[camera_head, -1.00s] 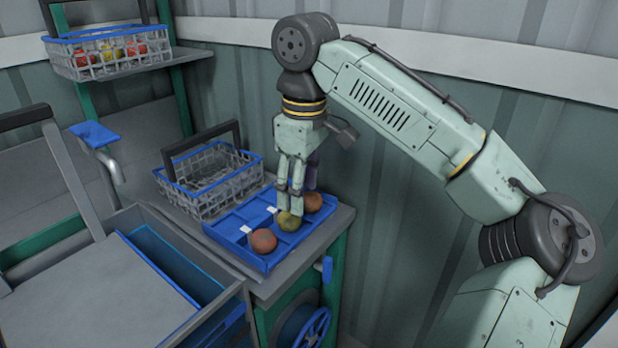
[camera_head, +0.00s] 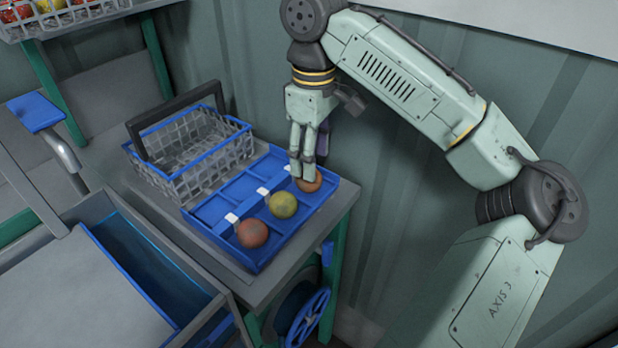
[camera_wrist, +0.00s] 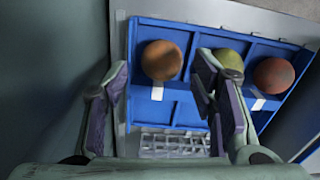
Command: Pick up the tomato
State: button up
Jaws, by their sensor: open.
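Three tomatoes sit in a row in a shallow blue tray (camera_head: 208,212). The red one (camera_head: 251,233) is nearest, the yellow-green one (camera_head: 283,205) is in the middle and the orange one (camera_head: 309,186) is farthest, partly hidden by my gripper (camera_head: 303,172). In the wrist view, the orange tomato (camera_wrist: 162,60) shows between the spread fingers of my gripper (camera_wrist: 162,66), with nothing held. The yellow-green tomato (camera_wrist: 230,60) is partly behind the right finger, and the red tomato (camera_wrist: 273,75) is farther right. Contact with the orange tomato cannot be told.
An empty grey wire basket with blue rim (camera_head: 190,160) stands beside the tray on the bench (camera_head: 300,240). A corrugated wall (camera_head: 400,230) stands close behind the arm. A grey bin with a blue inside (camera_head: 150,265) is at the front left. White labels lie along the tray.

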jog(key=f, duration=0.3)
jog(key=f+p, duration=0.1)
jog(key=f, duration=0.1)
jog(key=shift+a, duration=0.35)
jog(key=shift+c, duration=0.3)
jog(key=c, duration=0.5)
jog(key=shift+r, duration=0.1)
